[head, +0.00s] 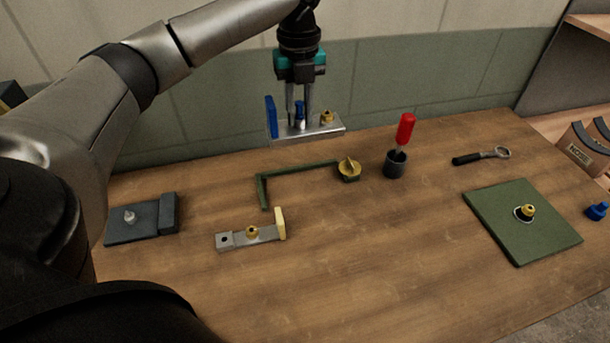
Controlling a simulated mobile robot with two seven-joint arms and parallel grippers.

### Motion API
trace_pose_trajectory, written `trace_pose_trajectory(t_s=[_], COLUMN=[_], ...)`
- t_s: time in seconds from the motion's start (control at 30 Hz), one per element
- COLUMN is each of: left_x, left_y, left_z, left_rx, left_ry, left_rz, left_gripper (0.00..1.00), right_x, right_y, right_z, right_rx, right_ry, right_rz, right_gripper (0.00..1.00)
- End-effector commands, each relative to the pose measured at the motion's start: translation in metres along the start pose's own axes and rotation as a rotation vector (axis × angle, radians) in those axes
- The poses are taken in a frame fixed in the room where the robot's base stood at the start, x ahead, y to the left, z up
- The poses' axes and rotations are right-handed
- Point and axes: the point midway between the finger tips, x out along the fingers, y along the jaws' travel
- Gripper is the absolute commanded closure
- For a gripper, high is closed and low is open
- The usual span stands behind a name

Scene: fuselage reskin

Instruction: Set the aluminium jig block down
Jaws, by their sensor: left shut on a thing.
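My left gripper (299,112) points down at the back of the table, shut on the aluminium jig block (322,130). The block is a flat silver plate with a blue upright plate (271,117) at its left end and a brass knob (327,117) toward its right. A small blue part shows between the fingers. The block looks roughly level and appears to be held above the wooden table, near the green wall band; its exact height is hard to tell. My right gripper is not in view.
A similar silver block with a yellow end (262,235) lies in front, near a green angled bracket (300,172) with a brass knob. A dark grey block (143,222) lies left. A cup (395,165) holds a red-handled tool. A green plate (522,222) lies right. The table's middle front is clear.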

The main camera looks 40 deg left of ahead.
Motion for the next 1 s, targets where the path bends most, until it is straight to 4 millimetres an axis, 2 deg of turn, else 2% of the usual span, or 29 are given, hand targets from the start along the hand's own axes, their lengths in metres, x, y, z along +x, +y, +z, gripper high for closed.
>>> trace_pose_trajectory(t_s=[0.03,0.3,0.4,0.57,0.83,1.0], left_x=[0.017,0.082,0.096,0.107,0.151,0.161], left_y=[0.001,0.000,0.000,-0.001,0.000,-0.001], left_z=[0.000,-0.001,0.000,0.000,-0.001,0.000], left_rx=[0.000,0.000,0.000,0.000,-0.001,0.000], left_ry=[0.001,0.000,0.000,-0.001,-0.001,-0.002], left_rz=[0.003,0.000,0.000,-0.002,0.000,-0.003], left_gripper=[1.00,1.00,1.00,1.00,1.00,1.00], right_x=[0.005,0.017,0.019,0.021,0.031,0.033], right_y=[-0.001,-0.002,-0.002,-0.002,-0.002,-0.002], right_z=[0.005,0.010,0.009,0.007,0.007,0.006], right_rx=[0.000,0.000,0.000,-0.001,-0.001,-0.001], right_ry=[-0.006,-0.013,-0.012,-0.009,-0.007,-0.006], right_rz=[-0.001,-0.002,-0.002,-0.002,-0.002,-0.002], right_gripper=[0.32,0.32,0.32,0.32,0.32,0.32])
